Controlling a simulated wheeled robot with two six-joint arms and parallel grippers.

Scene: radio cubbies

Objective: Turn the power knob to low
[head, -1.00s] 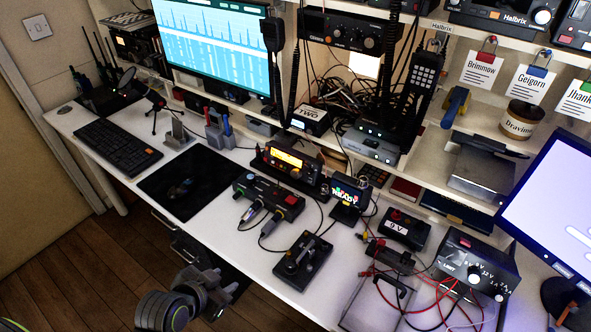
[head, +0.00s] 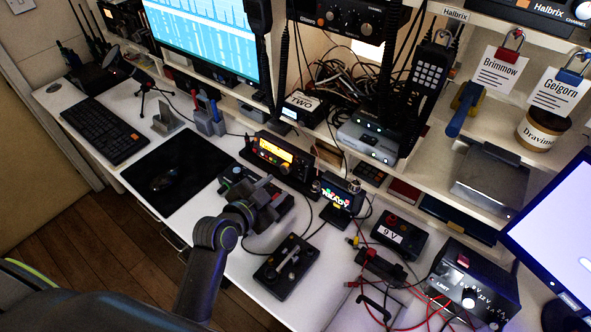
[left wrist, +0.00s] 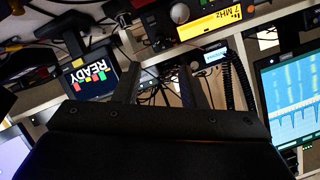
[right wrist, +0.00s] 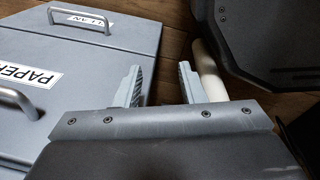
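No label reading power or low is legible, so I cannot tell which knob is the power knob. The amber-lit radio (head: 283,158) stands on the desk and also shows in the left wrist view (left wrist: 208,22), with a pale round knob (left wrist: 180,13) beside its display. My left gripper (head: 273,193) is over the black control box (head: 288,209) in front of that radio and hides most of it. In the left wrist view its two fingers (left wrist: 160,88) are apart with nothing between them. My right gripper (right wrist: 159,86) shows only in its wrist view, open and empty, above the floor.
A small READY screen (head: 339,200) stands right of the radio. A black paddle unit (head: 285,266), a 9V box (head: 401,235) and a power supply (head: 472,287) with red leads crowd the right. A grey PAPER bin (right wrist: 75,60) is beside my right gripper.

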